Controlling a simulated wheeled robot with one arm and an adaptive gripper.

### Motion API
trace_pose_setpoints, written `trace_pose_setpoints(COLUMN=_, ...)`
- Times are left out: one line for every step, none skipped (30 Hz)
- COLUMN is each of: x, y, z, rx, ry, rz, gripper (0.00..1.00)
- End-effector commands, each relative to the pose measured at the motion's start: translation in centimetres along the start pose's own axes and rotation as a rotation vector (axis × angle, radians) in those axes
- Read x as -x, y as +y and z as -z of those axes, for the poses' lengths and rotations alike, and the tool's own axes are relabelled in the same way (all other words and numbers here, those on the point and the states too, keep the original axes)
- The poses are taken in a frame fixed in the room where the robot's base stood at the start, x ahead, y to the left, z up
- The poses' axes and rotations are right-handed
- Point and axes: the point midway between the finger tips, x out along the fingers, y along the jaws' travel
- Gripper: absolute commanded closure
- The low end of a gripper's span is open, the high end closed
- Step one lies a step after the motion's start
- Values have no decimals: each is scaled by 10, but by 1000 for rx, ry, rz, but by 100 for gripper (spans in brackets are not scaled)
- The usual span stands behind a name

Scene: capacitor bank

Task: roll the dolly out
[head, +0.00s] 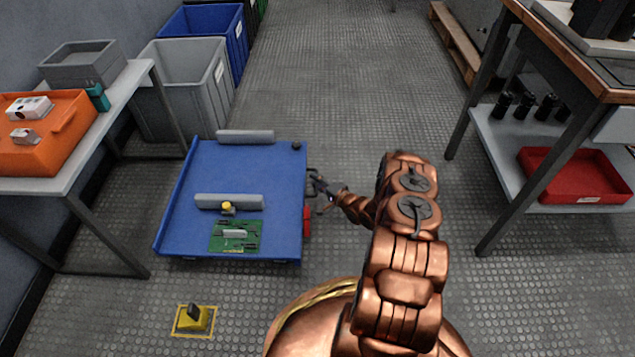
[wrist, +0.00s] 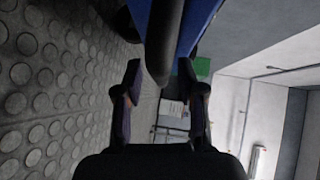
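The blue dolly (head: 285,165) stands on the floor between the left bench and my arm. A dark handle (head: 311,178) sticks out from its right side. My gripper (head: 322,196) is at that handle. In the wrist view my gripper (wrist: 160,72) has its fingers spread, with a dark rounded bar (wrist: 161,45) between the tips. There is a gap on both sides of the bar. A green circuit board (head: 220,241) lies at the dolly's near end, with grey bars (head: 215,201) across the deck.
A red part (head: 307,221) is on the dolly's right side. A yellow block with a dark top (head: 195,321) sits on the floor in front. A bench (head: 75,177) and bins (head: 185,85) stand left, a workbench (head: 487,175) right. The aisle beyond is clear.

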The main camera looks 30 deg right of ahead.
Motion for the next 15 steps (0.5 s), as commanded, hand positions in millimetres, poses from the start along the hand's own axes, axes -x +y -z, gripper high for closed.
trace_pose_setpoints(x=1, y=0, z=0, rx=0, ry=0, rz=0, gripper=61)
trace_pose_setpoints(x=2, y=0, z=0, rx=0, ry=0, rz=0, gripper=61)
trace_pose_setpoints(x=4, y=0, z=0, rx=-1, ry=1, rz=-1, gripper=61)
trace_pose_setpoints(x=6, y=0, z=1, rx=-1, ry=1, rz=-1, gripper=61)
trace_pose_setpoints(x=9, y=0, z=1, rx=-1, ry=2, rz=-1, gripper=61)
trace_pose_setpoints(x=14, y=0, z=1, rx=-1, ry=2, rz=-1, gripper=61)
trace_pose_setpoints(x=18, y=0, z=1, rx=-1, ry=1, rz=0, gripper=61)
trace_pose_setpoints(x=22, y=0, z=1, rx=-2, ry=2, rz=0, gripper=61)
trace_pose_setpoints(x=29, y=-1, z=1, rx=-1, ry=3, rz=1, gripper=61)
trace_pose_setpoints(x=35, y=0, z=2, rx=0, ry=3, rz=0, gripper=61)
trace_pose_setpoints(x=41, y=0, z=3, rx=0, ry=5, rz=-1, gripper=61)
trace_pose_setpoints(x=50, y=0, z=2, rx=-2, ry=5, rz=-1, gripper=61)
trace_pose_setpoints(x=56, y=0, z=2, rx=-2, ry=5, rz=-2, gripper=61)
trace_pose_setpoints(x=62, y=0, z=2, rx=-2, ry=3, rz=-3, gripper=61)
trace_pose_setpoints(x=70, y=0, z=2, rx=-3, ry=4, rz=-3, gripper=61)
